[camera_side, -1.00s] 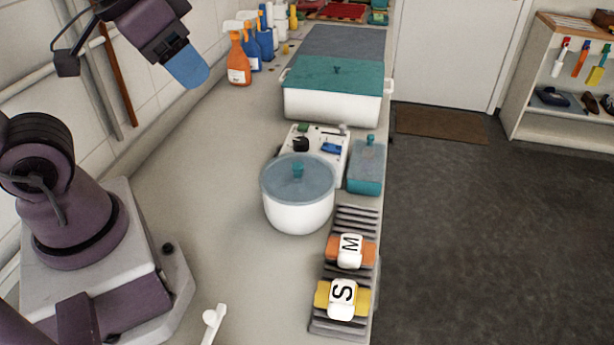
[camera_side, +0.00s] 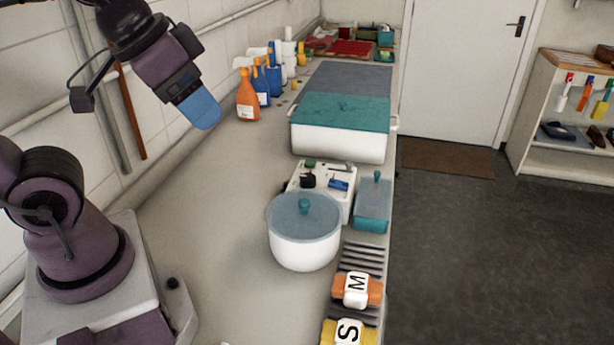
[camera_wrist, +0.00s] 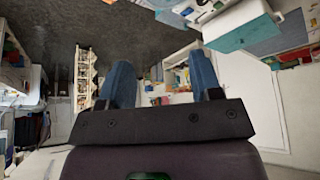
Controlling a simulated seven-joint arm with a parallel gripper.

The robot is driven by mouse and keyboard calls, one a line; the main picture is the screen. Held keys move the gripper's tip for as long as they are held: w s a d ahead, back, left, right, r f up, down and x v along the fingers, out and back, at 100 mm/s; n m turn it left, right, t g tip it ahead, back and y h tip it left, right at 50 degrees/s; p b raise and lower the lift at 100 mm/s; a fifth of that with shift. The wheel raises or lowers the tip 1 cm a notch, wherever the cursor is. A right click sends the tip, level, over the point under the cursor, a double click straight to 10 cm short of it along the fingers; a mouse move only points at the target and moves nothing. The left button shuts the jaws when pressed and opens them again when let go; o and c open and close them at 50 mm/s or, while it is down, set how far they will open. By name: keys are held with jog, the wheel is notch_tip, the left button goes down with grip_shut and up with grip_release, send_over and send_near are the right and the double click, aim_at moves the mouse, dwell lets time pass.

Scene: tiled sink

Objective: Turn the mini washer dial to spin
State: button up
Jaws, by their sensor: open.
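The mini washer has a round white tub (camera_side: 303,247) with a translucent blue lid (camera_side: 304,216) and a teal knob, standing on the counter in the side view. Behind it is its white control panel (camera_side: 346,205), with a black dial (camera_side: 308,181) and a blue control (camera_side: 338,185). I cannot read any marks by the dial. My gripper (camera_side: 205,112), with blue fingers, is high above the counter, left of and well away from the panel. In the wrist view my gripper (camera_wrist: 162,76) has its fingers apart with nothing held; the dial cannot be made out there.
A teal-lidded white bin (camera_side: 340,138) stands behind the washer. Spray bottles (camera_side: 248,96) stand by the wall. The counter left of the washer is clear.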

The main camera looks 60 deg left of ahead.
jog(key=shift+o, duration=0.2)
jog(key=shift+w+f, duration=0.15)
jog(key=shift+f, duration=0.25)
jog(key=n+g, duration=0.6)
jog(key=n, duration=1)
send_near(308, 176)
notch_tip(308, 176, down, 9)
jog(key=shift+f, duration=0.2)
jog(key=shift+c, duration=0.3)
jog(key=c, duration=0.9)
